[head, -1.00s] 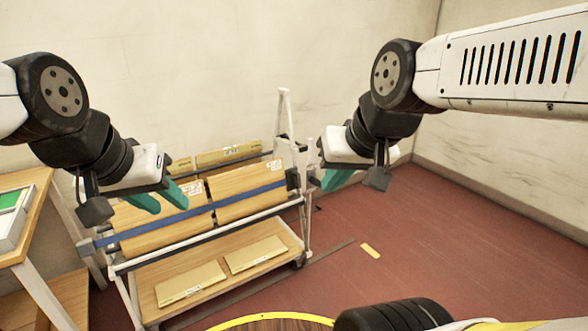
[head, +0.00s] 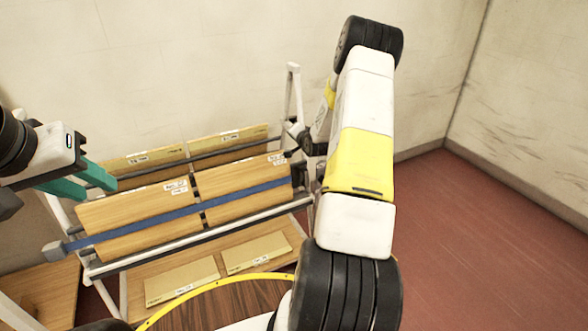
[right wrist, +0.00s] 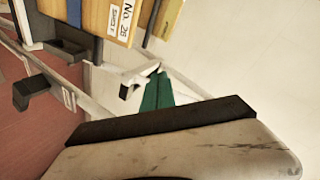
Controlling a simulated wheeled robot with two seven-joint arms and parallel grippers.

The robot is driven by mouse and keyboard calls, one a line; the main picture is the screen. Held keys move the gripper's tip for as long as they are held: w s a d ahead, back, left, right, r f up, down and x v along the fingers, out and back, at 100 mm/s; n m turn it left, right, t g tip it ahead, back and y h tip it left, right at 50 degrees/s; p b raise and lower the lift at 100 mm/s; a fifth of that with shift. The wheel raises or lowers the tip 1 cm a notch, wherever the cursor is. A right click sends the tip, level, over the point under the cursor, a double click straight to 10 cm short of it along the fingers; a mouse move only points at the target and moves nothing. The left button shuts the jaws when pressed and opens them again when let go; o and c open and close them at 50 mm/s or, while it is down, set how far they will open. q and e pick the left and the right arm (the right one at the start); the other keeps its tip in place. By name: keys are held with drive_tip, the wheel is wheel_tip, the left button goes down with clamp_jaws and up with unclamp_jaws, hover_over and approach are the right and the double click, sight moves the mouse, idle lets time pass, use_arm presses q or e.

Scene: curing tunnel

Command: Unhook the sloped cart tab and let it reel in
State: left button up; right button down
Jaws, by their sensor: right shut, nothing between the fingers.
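The sloped cart (head: 205,229) holds wooden boards behind a blue strap (head: 150,222). A grey block (head: 53,251) sits at the strap's left end, beyond the boards. The strap's right end is beside my right arm; in the right wrist view the strap (right wrist: 75,12) meets a dark block (right wrist: 65,50). I cannot tell for sure which end piece is the tab. My left gripper (head: 82,182) is open and empty, above the left boards.
Flat packs (head: 182,283) lie on the cart's lower shelf. A wooden table (head: 45,287) stands at the left. The wall (head: 180,60) is close behind the cart. The red floor (head: 480,250) at the right is clear. A yellow-rimmed round wooden top (head: 215,306) is at the bottom.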

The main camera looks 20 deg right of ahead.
sight(301, 178)
drive_tip(key=s+d+f+m+t+h, duration=0.25)
drive_tip(key=s+f+m, duration=0.25)
drive_tip(key=f, duration=0.7)
drive_tip(key=s+d+f+m+t+h, duration=0.1)
drive_tip(key=s+d+f+m, duration=0.35)
drive_tip(key=f, duration=0.75)
drive_tip(key=x, duration=0.9)
drive_tip(key=shift+w+a, duration=0.2)
drive_tip(key=shift+a, duration=0.1)
